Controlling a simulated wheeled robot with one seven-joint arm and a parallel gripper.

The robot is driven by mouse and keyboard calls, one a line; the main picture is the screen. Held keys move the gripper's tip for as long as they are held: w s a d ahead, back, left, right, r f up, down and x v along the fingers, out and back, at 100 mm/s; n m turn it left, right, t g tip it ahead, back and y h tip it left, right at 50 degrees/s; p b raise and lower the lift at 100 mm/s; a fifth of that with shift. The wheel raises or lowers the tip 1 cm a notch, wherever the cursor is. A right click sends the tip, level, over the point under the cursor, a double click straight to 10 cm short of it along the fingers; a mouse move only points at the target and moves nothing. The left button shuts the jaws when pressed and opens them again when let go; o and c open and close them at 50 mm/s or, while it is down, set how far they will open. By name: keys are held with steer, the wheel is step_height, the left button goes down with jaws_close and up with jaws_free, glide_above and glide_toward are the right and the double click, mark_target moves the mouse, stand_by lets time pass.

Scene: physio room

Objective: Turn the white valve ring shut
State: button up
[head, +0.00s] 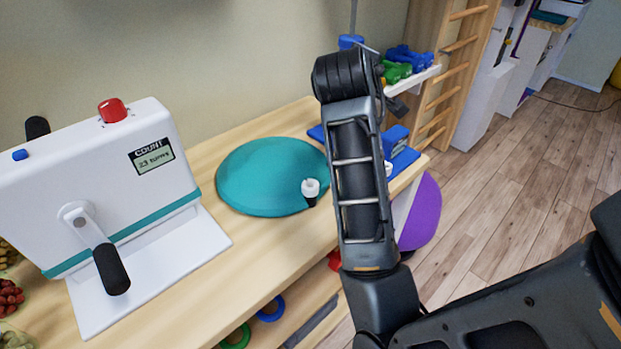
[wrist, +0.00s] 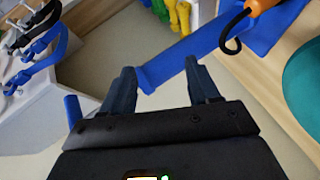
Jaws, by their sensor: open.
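The white valve ring (head: 311,186) sits on a short black stem at the front right edge of a flat teal cushion (head: 262,172) on the wooden table. My arm stands just right of the valve in the head view, and my gripper is mostly hidden behind its links there. In the wrist view my gripper (wrist: 162,88) is open, its two dark fingers apart with nothing held between them. Beyond the fingertips a blue strip runs diagonally. Part of a teal shape (wrist: 303,90) shows at the right edge of the wrist view; the valve ring is not visible there.
A white crank machine (head: 105,185) with a counter display stands on the table's left. Green and blue dumbbells (head: 398,68) lie on a shelf behind my arm. The wrist view shows an orange handle with a black hook (wrist: 240,28) and blue clamp-like items (wrist: 35,50). Floor at right is largely open.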

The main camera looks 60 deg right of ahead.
step_height(320, 180, down, 3)
steer(key=s+a+m+g+y, duration=0.1)
steer(key=a+m+g+y, duration=0.1)
steer(key=g+y, duration=0.15)
steer(key=y, duration=1)
glide_above(310, 180)
steer(key=a, duration=0.1)
step_height(310, 180, down, 5)
steer(key=shift+n, duration=0.3)
steer(key=shift+s+f+b, duration=0.2)
steer(key=shift+f, duration=1.6)
steer(key=shift+s+f+b, duration=0.15)
steer(key=shift+f+b, duration=0.05)
steer(key=shift+f, duration=1.6)
steer(key=shift+c, duration=0.3)
steer(key=c, duration=1)
